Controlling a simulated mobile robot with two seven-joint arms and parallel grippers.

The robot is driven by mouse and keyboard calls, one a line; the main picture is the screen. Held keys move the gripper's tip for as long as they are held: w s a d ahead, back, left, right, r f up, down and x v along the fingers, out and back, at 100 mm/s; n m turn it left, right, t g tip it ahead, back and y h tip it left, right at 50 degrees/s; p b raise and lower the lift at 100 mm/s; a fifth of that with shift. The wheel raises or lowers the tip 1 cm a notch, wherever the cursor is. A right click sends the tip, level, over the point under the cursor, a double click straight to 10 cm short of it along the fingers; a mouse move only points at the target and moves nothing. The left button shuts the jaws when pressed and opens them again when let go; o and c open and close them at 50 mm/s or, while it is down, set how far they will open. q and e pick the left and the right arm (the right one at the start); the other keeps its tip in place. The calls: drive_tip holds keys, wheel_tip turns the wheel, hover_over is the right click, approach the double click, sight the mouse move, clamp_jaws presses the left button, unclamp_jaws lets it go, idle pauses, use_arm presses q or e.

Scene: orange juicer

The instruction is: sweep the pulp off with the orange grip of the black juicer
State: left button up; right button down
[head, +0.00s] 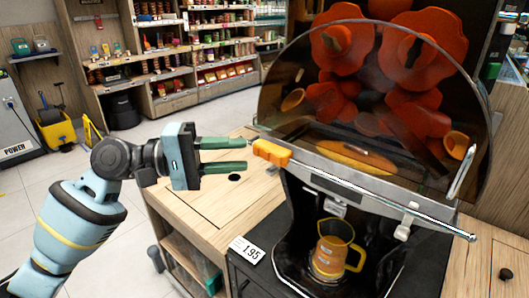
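The black juicer (292,212) stands on the counter at the right, with a tinted curved cover (285,95) over its red-orange wheels. Its orange grip (272,153) sticks out at the left end of a metal bar (370,197) along the front. Yellow-orange pulp (350,155) shows behind the cover. My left gripper (246,154) points right with its two green fingers apart. Its fingertips are just left of the orange grip; I cannot tell whether they touch it. My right gripper is out of view.
An orange-yellow jug (332,252) stands under the spout. A price tag reading 1.95 (247,250) is on the dark front at the left. The wooden counter (205,208) is bare below my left gripper. Stocked shelves (190,50) stand behind.

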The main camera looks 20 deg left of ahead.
sight(263, 154)
use_arm(q)
drive_tip(key=p+x, duration=0.1)
drive_tip(key=x, duration=0.5)
drive_tip(key=shift+w+d, duration=0.2)
drive_tip(key=shift+d, duration=0.1)
drive_tip(key=shift+c, duration=0.3)
clamp_jaws()
